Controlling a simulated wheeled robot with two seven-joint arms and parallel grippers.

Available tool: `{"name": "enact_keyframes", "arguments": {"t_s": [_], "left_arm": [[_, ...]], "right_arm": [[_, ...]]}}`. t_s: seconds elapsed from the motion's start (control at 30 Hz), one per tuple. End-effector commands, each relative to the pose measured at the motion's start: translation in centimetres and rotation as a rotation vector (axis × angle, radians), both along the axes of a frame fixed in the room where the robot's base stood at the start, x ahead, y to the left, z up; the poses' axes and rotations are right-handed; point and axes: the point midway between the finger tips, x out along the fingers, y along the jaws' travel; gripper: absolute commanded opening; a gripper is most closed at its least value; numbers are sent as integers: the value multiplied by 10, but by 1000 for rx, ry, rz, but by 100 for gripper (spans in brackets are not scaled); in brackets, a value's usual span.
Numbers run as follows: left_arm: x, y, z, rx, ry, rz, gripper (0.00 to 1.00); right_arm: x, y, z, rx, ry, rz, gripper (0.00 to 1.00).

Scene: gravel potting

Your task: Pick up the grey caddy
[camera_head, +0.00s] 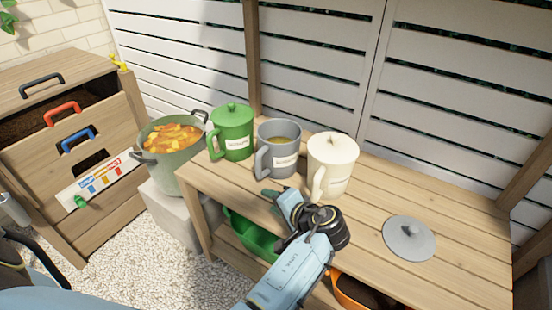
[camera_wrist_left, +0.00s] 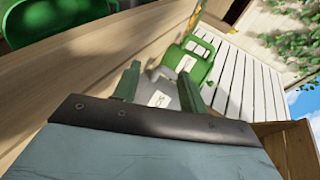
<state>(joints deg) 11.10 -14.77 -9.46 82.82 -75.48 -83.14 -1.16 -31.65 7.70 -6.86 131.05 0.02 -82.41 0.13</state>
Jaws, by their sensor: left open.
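The grey caddy (camera_head: 280,158) stands upright and without a lid on the wooden bench, between a green caddy (camera_head: 233,139) and a cream caddy (camera_head: 331,172). Its handle faces front left, and brownish contents show inside. My left gripper (camera_head: 273,198) is open and empty, in front of and below the grey caddy's handle in the head view. In the left wrist view the grey caddy (camera_wrist_left: 166,92) shows between the two green fingers, partly hidden, with the green caddy (camera_wrist_left: 197,62) beyond. I cannot tell whether the fingers touch it. My right gripper is not in view.
A grey lid (camera_head: 409,239) lies on the bench (camera_head: 455,264) to the right. A pot of orange scraps (camera_head: 172,140) stands left of the bench on a block. A green tub (camera_head: 250,236) sits on the lower shelf. A slatted white fence (camera_head: 330,50) stands behind.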

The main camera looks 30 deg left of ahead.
Motion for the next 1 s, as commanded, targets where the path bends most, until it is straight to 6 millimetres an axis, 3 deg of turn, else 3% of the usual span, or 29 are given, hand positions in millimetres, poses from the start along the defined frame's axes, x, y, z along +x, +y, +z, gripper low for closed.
{"name": "enact_keyframes", "arguments": {"t_s": [0.1, 0.3, 0.7, 1.0], "left_arm": [[31, -20, 36, 140, -28, -24, 42], [53, -34, 69, 268, -54, -42, 42], [80, 26, 59, 280, -57, -43, 42], [86, 43, 57, 277, -57, -43, 42]], "right_arm": [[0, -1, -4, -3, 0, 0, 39], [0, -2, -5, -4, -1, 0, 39], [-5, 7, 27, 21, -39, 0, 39], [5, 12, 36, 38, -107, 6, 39]]}}
